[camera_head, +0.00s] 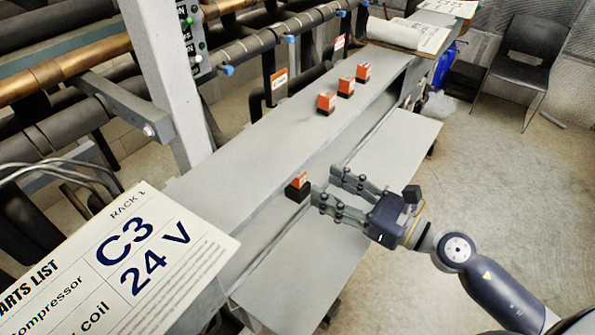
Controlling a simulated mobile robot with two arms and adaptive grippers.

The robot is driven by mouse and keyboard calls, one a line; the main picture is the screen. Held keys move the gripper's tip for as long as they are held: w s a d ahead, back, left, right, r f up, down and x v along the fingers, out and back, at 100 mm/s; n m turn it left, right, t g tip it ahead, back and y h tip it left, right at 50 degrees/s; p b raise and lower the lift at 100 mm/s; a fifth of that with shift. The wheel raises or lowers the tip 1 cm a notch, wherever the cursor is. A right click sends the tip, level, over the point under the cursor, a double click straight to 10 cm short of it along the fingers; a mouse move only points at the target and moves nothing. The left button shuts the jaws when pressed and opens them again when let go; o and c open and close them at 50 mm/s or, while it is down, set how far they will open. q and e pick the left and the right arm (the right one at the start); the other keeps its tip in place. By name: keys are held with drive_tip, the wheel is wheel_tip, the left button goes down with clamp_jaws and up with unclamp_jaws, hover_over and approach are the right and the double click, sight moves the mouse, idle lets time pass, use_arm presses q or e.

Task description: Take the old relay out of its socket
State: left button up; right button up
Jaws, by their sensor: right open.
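A small relay (301,180) with an orange top sits in a dark socket (297,193) near the front edge of the grey shelf, at the centre of the head view. My right gripper (326,184) comes in from the right. Its two fingers are open and point at this relay, with the tips just to the right of it. Nothing shows between the fingers. I cannot tell whether the lower finger touches the relay or socket. My left gripper is not in view.
Three more orange-and-black blocks (326,103) stand in a row further back on the shelf. A parts list board (120,265) reading "C3 24 V" fills the lower left. Pipes and a grey post (168,75) stand behind. A chair (527,55) is at the far right.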

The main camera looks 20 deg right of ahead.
sight(303, 176)
drive_tip(key=shift+p+x, duration=0.3)
drive_tip(key=shift+x, duration=0.85)
drive_tip(key=shift+w+a+p, duration=0.25)
drive_tip(key=shift+w+p, duration=0.1)
drive_tip(key=shift+p, duration=0.1)
drive_tip(key=p+x, duration=0.1)
drive_tip(key=x, duration=0.2)
drive_tip(key=shift+w+f+p, duration=0.2)
drive_tip(key=shift+w+p, duration=0.05)
drive_tip(key=shift+p, duration=0.1)
drive_tip(key=shift+w+a+f, duration=0.2)
drive_tip(key=shift+w+a, duration=0.05)
drive_tip(key=shift+a, duration=0.1)
drive_tip(key=shift+s+d, duration=0.1)
clamp_jaws()
